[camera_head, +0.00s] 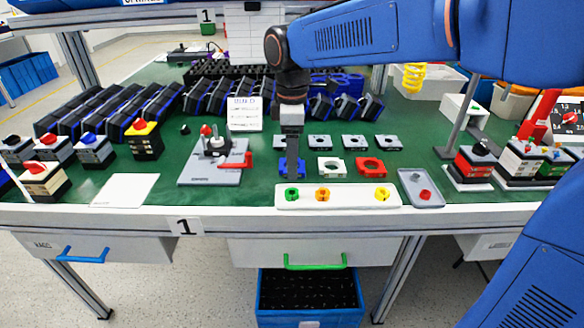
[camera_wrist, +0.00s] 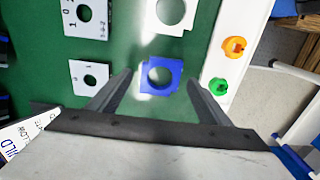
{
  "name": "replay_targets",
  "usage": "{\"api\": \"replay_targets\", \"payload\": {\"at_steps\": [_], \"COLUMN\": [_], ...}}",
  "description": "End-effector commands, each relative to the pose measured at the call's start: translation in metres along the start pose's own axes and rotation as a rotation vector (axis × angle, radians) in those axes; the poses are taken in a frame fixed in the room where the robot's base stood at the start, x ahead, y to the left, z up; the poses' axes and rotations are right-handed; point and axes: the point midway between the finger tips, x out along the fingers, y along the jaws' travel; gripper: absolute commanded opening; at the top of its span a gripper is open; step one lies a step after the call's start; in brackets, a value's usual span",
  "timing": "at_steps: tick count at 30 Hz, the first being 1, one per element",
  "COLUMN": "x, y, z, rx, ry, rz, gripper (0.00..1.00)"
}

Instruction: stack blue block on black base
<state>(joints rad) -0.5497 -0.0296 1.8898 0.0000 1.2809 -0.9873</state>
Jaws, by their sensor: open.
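The blue block (camera_wrist: 176,67) is a squarish piece with a round hole. It lies flat on the green table top and also shows in the head view (camera_head: 300,171), partly hidden by my gripper. My gripper (camera_wrist: 158,88) points down over the block, with one open finger on each side of it. Contact between fingers and block cannot be made out. A dark part (camera_head: 216,147) sits in the fixture on a grey board to the left; I cannot tell if it is the black base.
White (camera_head: 331,167) and red (camera_head: 369,167) blocks lie right of the blue one, with grey plates (camera_head: 319,142) behind. A white tray (camera_head: 340,196) with coloured knobs lies in front. Assembled switches (camera_head: 146,142) stand at the left. A white sign (camera_head: 244,113) stands behind.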

Motion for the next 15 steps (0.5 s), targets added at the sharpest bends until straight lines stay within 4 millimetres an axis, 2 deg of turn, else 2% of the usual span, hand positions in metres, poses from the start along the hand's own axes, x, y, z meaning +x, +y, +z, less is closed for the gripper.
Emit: {"api": "replay_targets", "payload": {"at_steps": [3, 10, 11, 15], "x": [0.0083, 0.0096, 0.0096, 0.0095], "y": [-0.0004, -0.0002, -0.0002, -0.0001], "z": [0.0004, 0.0002, 0.0002, 0.0002], "rx": [0.000, 0.000, 0.000, 0.000], "ry": [-0.001, 0.000, 0.000, 0.000], "rz": [-0.001, 0.000, 0.000, 0.000], "gripper": [0.72, 0.72, 0.69, 0.36]}}
